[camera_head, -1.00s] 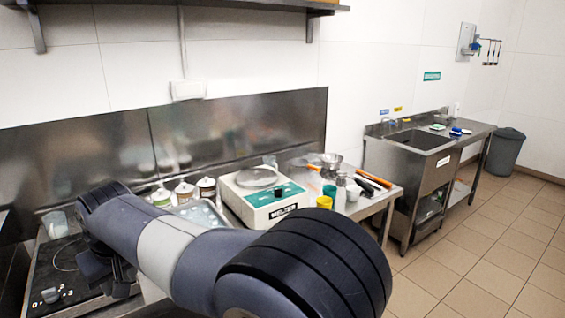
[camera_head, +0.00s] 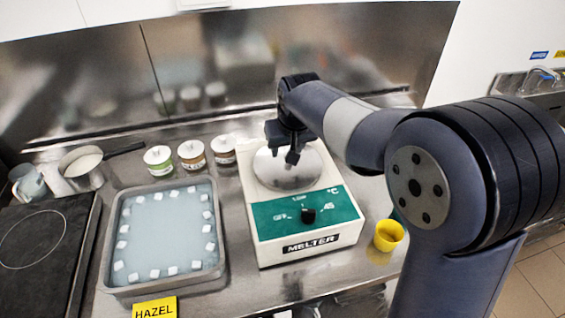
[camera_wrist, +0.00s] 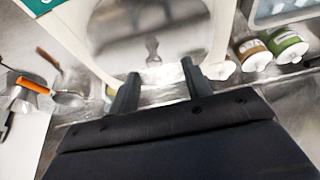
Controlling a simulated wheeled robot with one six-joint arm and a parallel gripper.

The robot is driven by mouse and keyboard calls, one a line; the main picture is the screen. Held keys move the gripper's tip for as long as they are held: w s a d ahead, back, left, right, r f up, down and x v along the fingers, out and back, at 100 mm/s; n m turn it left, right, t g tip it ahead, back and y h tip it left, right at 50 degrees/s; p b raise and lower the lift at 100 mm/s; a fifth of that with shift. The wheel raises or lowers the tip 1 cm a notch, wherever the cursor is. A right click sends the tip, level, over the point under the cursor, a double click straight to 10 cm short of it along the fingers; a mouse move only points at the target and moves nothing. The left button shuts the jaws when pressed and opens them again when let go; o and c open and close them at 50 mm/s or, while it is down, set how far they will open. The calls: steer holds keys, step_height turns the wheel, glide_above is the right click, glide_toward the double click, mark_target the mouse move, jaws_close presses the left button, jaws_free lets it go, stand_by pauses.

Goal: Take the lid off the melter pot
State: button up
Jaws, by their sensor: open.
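The melter (camera_head: 305,228) is a white box with a green front panel, a dial and a MELTER label. Its round shiny metal lid (camera_head: 285,172) lies on top, and I see no gap under it. In the wrist view the lid (camera_wrist: 120,28) fills the top middle, with a small knob (camera_wrist: 153,47) standing on it. My gripper (camera_head: 287,150) is above the lid, partly hiding it in the head view. In the wrist view my gripper (camera_wrist: 160,70) is open and empty, its two fingers apart, with the knob just beyond the gap between the tips.
Several small jars (camera_head: 191,154) stand behind and left of the melter. A tray (camera_head: 110,235) with white cubes lies to its left, by a HAZEL label (camera_head: 154,308). A yellow cup (camera_head: 389,236) stands to its right. A saucepan (camera_head: 82,165) is at the far left.

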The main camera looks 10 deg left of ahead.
steer(key=w+f, duration=0.1)
steer(key=w+f+p, duration=0.1)
steer(key=f, duration=0.1)
steer(key=shift+w+f, duration=0.15)
steer(key=shift+w, duration=0.05)
steer(key=shift+w+f, duration=0.1)
steer(key=shift+f, duration=0.25)
jaws_close()
